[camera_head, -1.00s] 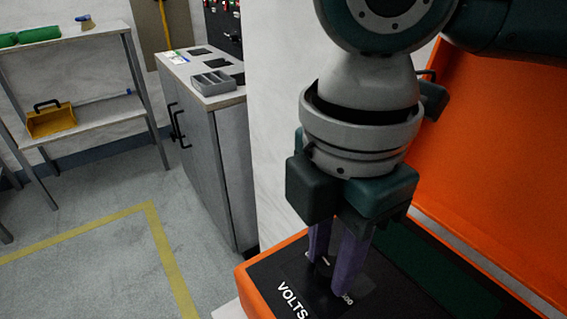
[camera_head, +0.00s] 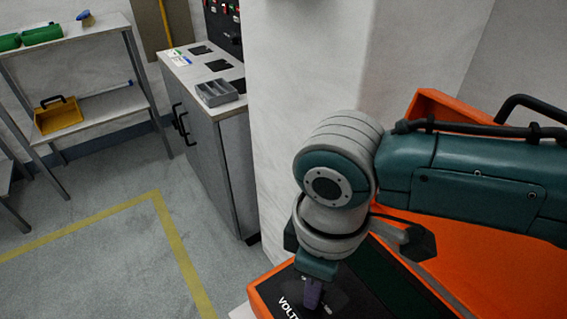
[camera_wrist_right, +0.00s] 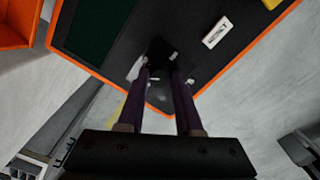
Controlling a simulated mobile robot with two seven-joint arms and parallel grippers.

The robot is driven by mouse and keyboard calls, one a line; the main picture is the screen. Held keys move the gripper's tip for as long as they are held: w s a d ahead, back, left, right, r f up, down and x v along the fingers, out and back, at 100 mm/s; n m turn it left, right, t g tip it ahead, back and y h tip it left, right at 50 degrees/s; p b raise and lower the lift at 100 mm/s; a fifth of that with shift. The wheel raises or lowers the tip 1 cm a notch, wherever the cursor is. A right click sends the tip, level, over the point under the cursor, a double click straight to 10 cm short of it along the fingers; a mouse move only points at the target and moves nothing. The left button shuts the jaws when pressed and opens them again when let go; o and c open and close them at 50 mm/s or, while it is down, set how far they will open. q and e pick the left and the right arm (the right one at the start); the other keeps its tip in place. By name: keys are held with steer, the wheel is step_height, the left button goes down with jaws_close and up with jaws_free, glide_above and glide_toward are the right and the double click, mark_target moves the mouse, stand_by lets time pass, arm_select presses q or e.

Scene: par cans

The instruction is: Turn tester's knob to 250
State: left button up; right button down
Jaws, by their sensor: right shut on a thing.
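The tester (camera_head: 394,283) is an orange case with a black panel; white letters "VOLT" show at its near corner. My right gripper (camera_head: 312,304) reaches down to the panel beside these letters. In the right wrist view, the purple fingers of my right gripper (camera_wrist_right: 163,68) are shut on the dark knob (camera_wrist_right: 162,50), which stands on the panel near the case's corner. The fingers and the dark colour hide most of the knob. I cannot read its pointer or the 250 mark. My left gripper is in neither view.
The tester's raised orange lid (camera_head: 437,107) stands behind my right arm. A pale wall (camera_head: 300,75) is close behind the tester. A grey cabinet (camera_head: 205,165) with a tray (camera_head: 216,93) and a shelf (camera_head: 85,100) stand left, beyond open floor.

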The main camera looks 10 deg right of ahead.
steer(key=m+p, duration=0.2)
steer(key=m, duration=0.1)
steer(key=shift+r, duration=0.15)
steer(key=shift+m+p, duration=0.6)
steer(key=shift+m, duration=1.1)
steer(key=c, duration=0.6)
jaws_free()
step_height(320, 180, up, 10)
steer(key=p, duration=0.4)
steer(key=shift+f, duration=0.2)
